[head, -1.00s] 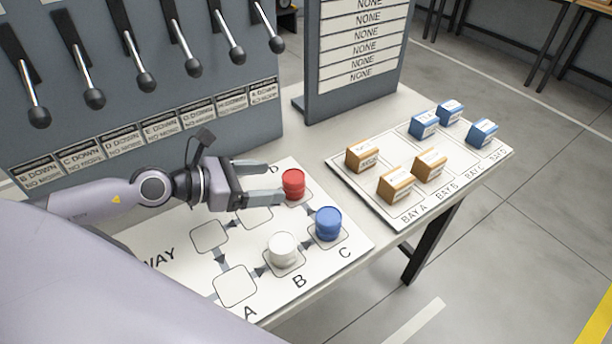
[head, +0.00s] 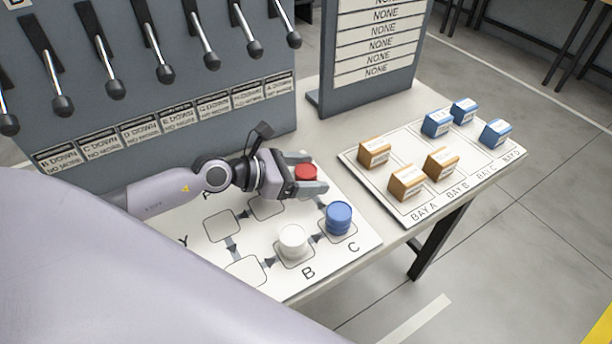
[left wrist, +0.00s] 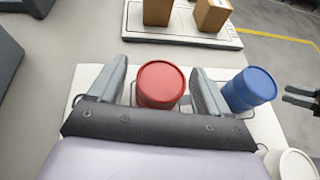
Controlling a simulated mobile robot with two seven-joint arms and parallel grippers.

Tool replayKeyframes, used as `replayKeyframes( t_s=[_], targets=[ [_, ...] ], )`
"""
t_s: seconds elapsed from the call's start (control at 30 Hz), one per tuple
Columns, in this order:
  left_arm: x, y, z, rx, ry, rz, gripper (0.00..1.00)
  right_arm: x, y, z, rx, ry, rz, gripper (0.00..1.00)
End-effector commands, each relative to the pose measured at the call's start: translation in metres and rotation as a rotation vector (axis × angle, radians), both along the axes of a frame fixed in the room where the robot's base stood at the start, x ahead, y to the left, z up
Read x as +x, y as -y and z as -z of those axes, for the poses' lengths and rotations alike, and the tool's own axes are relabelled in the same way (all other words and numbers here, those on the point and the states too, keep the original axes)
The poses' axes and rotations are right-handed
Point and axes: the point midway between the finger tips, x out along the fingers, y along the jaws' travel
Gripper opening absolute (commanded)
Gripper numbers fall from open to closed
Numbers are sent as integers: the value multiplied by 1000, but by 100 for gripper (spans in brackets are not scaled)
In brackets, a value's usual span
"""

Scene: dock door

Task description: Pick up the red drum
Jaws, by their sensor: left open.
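The red drum (head: 306,172) stands upright on the white board, and its lower part is hidden by a finger in the head view. My left gripper (head: 316,172) is open with a finger on each side of the drum. The left wrist view shows the red drum (left wrist: 161,85) between the fingers of the left gripper (left wrist: 160,72), with a visible gap on both sides. Part of what seems to be my right gripper (left wrist: 301,95) shows at the right edge of the left wrist view; its jaw state is unclear.
A blue drum (head: 339,218) and a white drum (head: 292,242) stand on nearby board squares. A tray (head: 400,218) with orange and blue boxes lies to the right. A lever panel (head: 120,110) and a sign board (head: 370,90) rise behind.

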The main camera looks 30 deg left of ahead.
Motion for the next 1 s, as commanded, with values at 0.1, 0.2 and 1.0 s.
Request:
replayKeyframes(
  t_s=[0.1, 0.2, 1.0],
  targets=[
    [0, 0, 0, 0, 0, 0, 78, 0, 0, 0, 0, 0, 0, 43],
    [0, 0, 0, 0, 0, 0, 68, 0, 0, 0, 0, 1, 0, 43],
    [0, 0, -44, 0, 5, 2, 21, 1, 0, -16, 0, 3, -1, 43]
  ],
)
